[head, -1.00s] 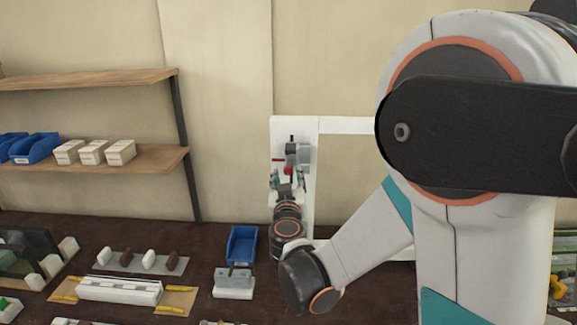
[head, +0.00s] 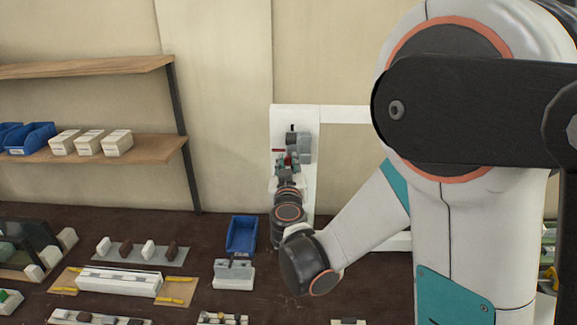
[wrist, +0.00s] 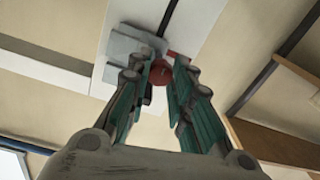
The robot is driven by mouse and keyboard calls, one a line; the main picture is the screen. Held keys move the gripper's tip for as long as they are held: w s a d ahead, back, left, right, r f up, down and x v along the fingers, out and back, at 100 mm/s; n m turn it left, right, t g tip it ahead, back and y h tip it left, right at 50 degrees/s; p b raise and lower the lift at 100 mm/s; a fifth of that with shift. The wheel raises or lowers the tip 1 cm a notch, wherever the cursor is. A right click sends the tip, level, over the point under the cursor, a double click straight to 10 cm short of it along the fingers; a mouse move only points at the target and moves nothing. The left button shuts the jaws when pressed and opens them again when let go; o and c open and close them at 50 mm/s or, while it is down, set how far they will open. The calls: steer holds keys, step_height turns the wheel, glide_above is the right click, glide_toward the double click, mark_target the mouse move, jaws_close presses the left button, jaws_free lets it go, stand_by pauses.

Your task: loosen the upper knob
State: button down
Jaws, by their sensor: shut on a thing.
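The upper knob (wrist: 160,73) is red and round. In the wrist view it sits between the two teal fingers of my gripper (wrist: 160,82), which is shut on it. A grey clamp block (wrist: 130,45) and a red bar (wrist: 178,58) are right beside the knob. In the head view my gripper (head: 287,165) is at the white upright panel (head: 311,150), just below the grey clamp block (head: 304,148). The knob is small there and mostly hidden by my fingers.
A blue bin (head: 242,234) and a white-and-grey fixture (head: 233,274) stand on the dark bench below. A plate with white and brown blocks (head: 140,252) and a white profile fixture (head: 118,282) lie to the left. Wooden shelves (head: 100,148) hang at the left wall.

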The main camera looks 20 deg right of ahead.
steer(key=n+b, duration=0.2)
steer(key=n, duration=0.3)
steer(key=n+b, duration=0.2)
steer(key=n, duration=0.3)
steer(key=shift+n+g, duration=0.3)
steer(key=shift+n, duration=0.1)
steer(key=n+b, duration=0.1)
steer(key=n, duration=0.4)
steer(key=shift+a+n+h+b, duration=0.1)
steer(key=shift+n+h+b, duration=0.4)
steer(key=shift+n, duration=2.1)
steer(key=c, duration=1.4)
jaws_free()
